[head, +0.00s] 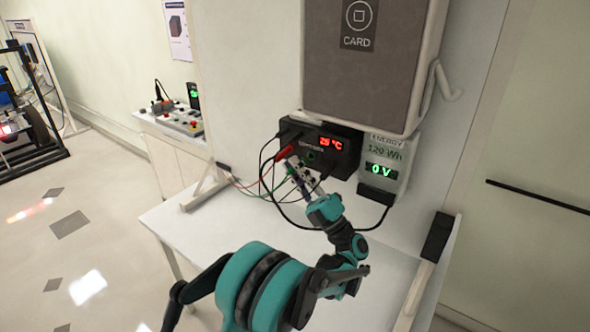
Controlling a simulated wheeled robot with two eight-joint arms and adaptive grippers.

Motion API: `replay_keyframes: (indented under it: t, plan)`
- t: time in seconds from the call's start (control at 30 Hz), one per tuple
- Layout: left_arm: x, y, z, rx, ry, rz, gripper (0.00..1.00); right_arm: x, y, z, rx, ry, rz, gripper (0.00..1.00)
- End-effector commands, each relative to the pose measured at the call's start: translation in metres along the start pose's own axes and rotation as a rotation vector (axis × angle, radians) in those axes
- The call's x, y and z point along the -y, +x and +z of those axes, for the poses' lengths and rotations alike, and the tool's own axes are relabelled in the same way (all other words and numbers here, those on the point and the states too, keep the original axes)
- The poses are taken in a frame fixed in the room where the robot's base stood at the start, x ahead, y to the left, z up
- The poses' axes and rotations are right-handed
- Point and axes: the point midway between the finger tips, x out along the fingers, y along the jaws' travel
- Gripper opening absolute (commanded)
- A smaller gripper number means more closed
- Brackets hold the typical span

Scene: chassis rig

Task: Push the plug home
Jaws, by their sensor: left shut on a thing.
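My left gripper (299,174) is at the front of a black box (333,140) with a red "28 °C" readout, mounted low on the upright panel. The gripper is shut, and a red plug (286,151) shows at its fingertips, close to the box's left front. The gripper partly hides it, and I cannot tell how deep the plug sits. Black, red and green cables hang in loops around the gripper. A black plug (290,133) sits at the box's upper left. A green-ringed socket (310,156) shows on the box's front. My right gripper is not in view.
A large grey card unit (362,60) overhangs both. The white table (180,222) is mostly bare. A control panel (178,122) stands behind left.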

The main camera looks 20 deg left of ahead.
Motion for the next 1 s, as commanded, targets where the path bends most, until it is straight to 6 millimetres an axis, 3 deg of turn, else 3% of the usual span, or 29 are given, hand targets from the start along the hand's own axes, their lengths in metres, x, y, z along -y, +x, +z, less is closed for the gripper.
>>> replay_keyframes:
  t: [1.0]
  plan:
    - [0.000,0.000,0.024,0.000,0.000,0.000,0.00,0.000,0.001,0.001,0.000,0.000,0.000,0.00]
